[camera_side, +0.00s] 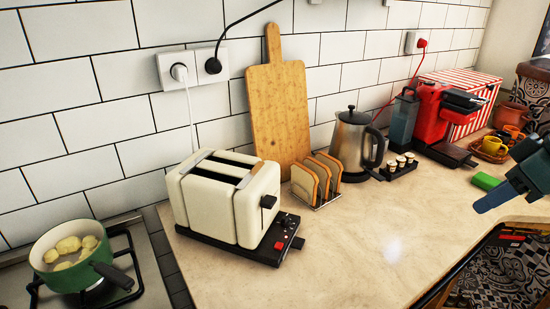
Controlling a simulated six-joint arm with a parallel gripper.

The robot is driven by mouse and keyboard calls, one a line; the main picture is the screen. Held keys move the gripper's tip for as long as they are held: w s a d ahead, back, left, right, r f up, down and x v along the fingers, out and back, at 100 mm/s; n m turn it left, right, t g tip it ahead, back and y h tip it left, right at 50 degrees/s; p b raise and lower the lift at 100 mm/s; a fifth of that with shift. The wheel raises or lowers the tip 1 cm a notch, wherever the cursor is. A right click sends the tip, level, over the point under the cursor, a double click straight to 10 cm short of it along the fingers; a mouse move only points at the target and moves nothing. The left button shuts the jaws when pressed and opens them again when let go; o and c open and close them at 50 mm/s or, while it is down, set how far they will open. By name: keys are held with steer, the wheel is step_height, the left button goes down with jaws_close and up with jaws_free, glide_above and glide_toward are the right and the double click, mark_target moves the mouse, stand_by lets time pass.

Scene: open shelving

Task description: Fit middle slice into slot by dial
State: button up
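A cream toaster (218,200) stands on the counter with two long dark slots (222,172) in its top. Its black base (262,250) carries a dark dial (289,221) and a red button at the right end. A dark lever is on the toaster's right end. Just right of the toaster, a metal rack (318,205) holds three upright bread slices, with the middle slice (321,176) between the other two. My gripper (494,197) is at the right edge, away from the rack and toaster. It is partly out of frame, and its finger opening cannot be made out.
A wooden board (280,115) leans on the tiles behind the rack. A kettle (352,145) stands close right of the rack, then small cups (400,163) and a red coffee machine (430,112). A green block (487,181) lies near my gripper. The front counter is clear.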

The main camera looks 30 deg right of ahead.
steer(key=w+a+f+n+t, duration=0.1)
steer(key=w+f+n+t, duration=0.1)
steer(key=w, duration=0.9)
steer(key=m+t+y, duration=0.1)
steer(key=t, duration=0.5)
glide_toward(326, 167)
steer(key=shift+x, duration=4.25)
steer(key=shift+a, duration=0.1)
steer(key=shift+x, duration=2.6)
